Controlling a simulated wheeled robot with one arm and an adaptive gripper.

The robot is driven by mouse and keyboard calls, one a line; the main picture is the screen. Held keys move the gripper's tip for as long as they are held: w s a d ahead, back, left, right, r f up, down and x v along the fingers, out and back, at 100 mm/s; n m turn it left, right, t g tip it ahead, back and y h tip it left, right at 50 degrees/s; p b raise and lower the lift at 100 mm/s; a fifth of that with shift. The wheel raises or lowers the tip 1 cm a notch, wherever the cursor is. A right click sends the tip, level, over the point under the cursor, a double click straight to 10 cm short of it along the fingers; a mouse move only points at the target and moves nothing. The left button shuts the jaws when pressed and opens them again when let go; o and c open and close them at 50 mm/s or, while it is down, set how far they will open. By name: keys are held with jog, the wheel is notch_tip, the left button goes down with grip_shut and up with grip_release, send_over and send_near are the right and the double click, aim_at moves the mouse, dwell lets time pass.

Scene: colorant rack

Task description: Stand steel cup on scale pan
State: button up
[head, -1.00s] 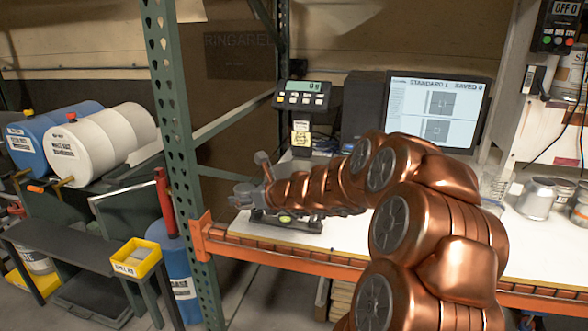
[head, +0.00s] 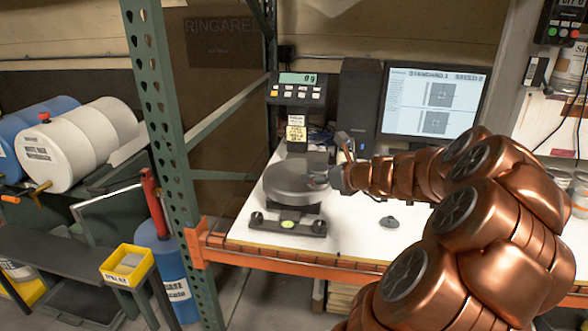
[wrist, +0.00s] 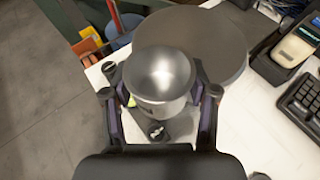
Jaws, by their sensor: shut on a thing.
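The steel cup (wrist: 160,78) is a small, open, shiny metal cup, empty inside in the wrist view. My gripper (wrist: 158,92) is shut on it, one finger on each side. The scale pan (wrist: 218,45) is a round, dark grey disc just beyond the cup, partly hidden by it. In the head view the pan (head: 283,184) sits on the scale, and my gripper (head: 328,177) is at its right edge. The cup shows there only as a small grey shape (head: 314,178). I cannot tell whether cup and pan touch.
The scale's display (head: 300,88) stands behind the pan and seems to read 0 g. A green rack post (head: 172,150) rises left of the scale. A monitor (head: 432,103) is behind my arm. A small dark lid-like piece (head: 389,223) lies on the white bench (head: 350,240).

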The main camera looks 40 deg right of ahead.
jog(key=p, duration=0.4)
send_over(298, 174)
jog(key=shift+w+d+f, duration=0.1)
jog(key=shift+w+f, duration=0.05)
jog(key=shift+f, duration=2.3)
jog(key=shift+f, duration=0.15)
jog(key=o, duration=1.3)
